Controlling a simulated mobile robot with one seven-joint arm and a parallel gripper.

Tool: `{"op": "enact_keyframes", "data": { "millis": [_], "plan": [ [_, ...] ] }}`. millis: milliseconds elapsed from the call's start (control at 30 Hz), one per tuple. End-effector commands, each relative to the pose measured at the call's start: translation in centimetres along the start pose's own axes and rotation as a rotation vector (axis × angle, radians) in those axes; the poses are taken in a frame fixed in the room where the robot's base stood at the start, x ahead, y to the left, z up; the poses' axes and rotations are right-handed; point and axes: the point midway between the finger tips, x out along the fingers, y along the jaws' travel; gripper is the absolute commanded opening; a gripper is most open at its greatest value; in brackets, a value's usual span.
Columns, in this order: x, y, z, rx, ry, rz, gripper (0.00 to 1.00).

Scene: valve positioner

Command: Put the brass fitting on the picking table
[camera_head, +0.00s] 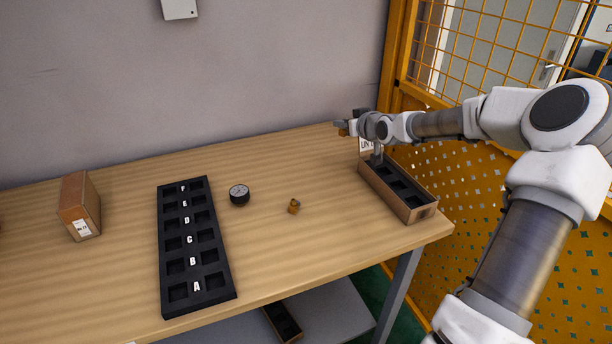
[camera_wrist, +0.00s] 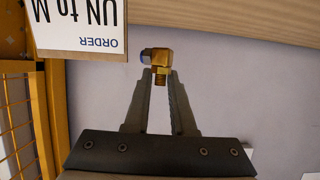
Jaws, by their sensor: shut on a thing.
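My gripper (camera_head: 348,128) is at the back right of the wooden table (camera_head: 330,250), beside the order card. In the wrist view my gripper (camera_wrist: 161,82) is shut on a brass elbow fitting (camera_wrist: 158,60) with a blue collar, held between the fingertips. The held fitting (camera_head: 342,131) shows small in the head view, seemingly above the table's back edge. A second small brass fitting (camera_head: 294,207) lies on the table, right of the black gauge.
A black tray (camera_head: 197,240) with lettered pockets lies on the table, with a round gauge (camera_head: 239,194) beside it. A cardboard box (camera_head: 79,205) stands at left. A compartmented box (camera_head: 424,211) with an order card (camera_wrist: 80,25) sits at right, near yellow mesh fencing (camera_head: 450,190).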

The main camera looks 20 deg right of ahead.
Motion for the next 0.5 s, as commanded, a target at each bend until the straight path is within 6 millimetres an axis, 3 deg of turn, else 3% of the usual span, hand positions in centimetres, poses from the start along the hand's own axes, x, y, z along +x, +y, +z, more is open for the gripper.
{"op": "enact_keyframes", "data": {
  "millis": [300, 500],
  "plan": [
    [-2.5, -5.1, 5.8, -0.002, -0.003, -0.001, 0.0],
    [-3.6, -7.2, 8.0, 0.0, -0.001, 0.0, 0.0]
  ]
}}
